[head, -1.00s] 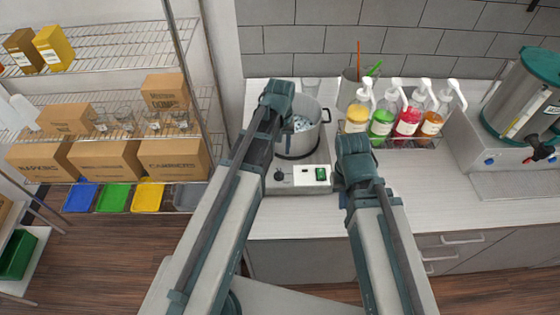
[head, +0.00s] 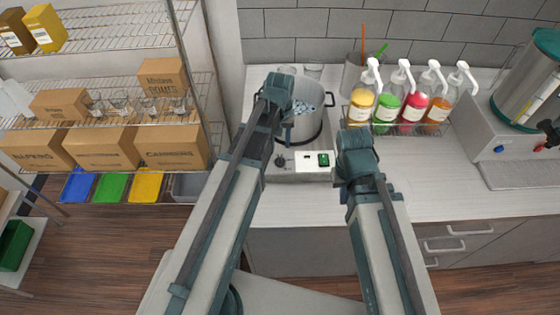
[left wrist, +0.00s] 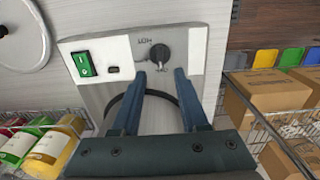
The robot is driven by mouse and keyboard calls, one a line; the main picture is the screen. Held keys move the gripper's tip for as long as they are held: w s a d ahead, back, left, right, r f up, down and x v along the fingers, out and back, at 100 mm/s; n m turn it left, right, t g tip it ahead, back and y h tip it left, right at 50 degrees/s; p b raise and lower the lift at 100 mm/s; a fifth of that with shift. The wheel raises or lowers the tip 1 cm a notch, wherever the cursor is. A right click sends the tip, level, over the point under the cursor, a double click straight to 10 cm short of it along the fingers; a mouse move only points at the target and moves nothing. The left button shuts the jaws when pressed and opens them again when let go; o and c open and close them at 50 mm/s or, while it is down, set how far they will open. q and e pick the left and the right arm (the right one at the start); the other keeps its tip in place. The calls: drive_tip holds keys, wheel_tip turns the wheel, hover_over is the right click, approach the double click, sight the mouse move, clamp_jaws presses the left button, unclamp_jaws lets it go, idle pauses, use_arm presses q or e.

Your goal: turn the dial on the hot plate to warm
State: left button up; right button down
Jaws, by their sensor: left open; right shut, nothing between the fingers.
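The hot plate has a pale front panel (head: 312,161) with a black dial (head: 280,162) at its left end.
A steel pot (head: 306,123) stands on the hot plate. A green switch (head: 323,159) is on the panel. Several pump bottles (head: 411,108) stand in a wire rack to the right. A wire shelf with boxes (head: 102,147) is at left. The counter (head: 430,190) at front right is clear.

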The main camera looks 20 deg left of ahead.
sight(280, 158)
use_arm(q)
wheel_tip(280, 158, down, 8)
drive_tip(key=b, duration=0.6)
drive_tip(key=shift+r, duration=0.25)
drive_tip(key=shift+c, duration=0.3)
clamp_jaws()
